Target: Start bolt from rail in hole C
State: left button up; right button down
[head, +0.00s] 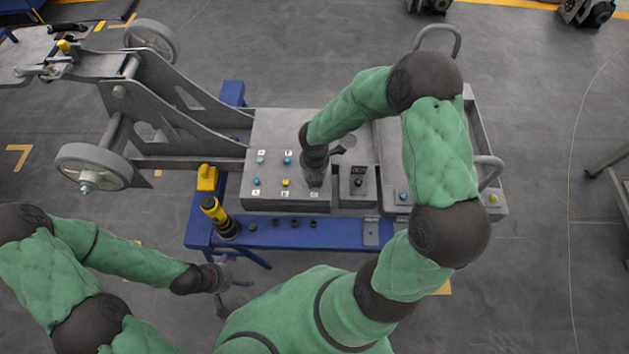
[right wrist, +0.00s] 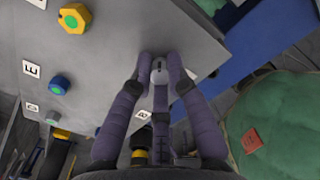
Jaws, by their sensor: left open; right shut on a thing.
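The grey plate (head: 262,131) carries teal, blue and yellow bolt heads and small letter labels. My right gripper (head: 315,180) is over its front right part, just above the label that looks like C (head: 314,194). In the right wrist view its fingers close on a small pale grey thing, apparently the bolt (right wrist: 159,71), against the plate. Most of it is hidden between the fingers, as is the hole; I cannot tell how deep it sits. The blue rail (head: 345,234) runs along the front. My left gripper (head: 228,298) is open and empty, low in front of the rail.
A yellow and black power tool (head: 217,216) stands on the rail's left end. Several dark small pieces (head: 295,222) sit along the rail. A yellow block (head: 207,178) is behind the tool. A grey wheeled frame (head: 188,112) stands at the left.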

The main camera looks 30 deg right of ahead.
jog(key=shift+f+m+b, duration=0.15)
jog(key=shift+m+b, duration=0.3)
jog(key=shift+m, duration=0.45)
jog(key=m+b, duration=0.1)
jog(key=m, duration=0.2)
jog(key=shift+s, duration=0.1)
jog(key=c, duration=1.1)
grip_release()
notch_tip(320, 180, up, 12)
jog(key=shift+r, duration=0.15)
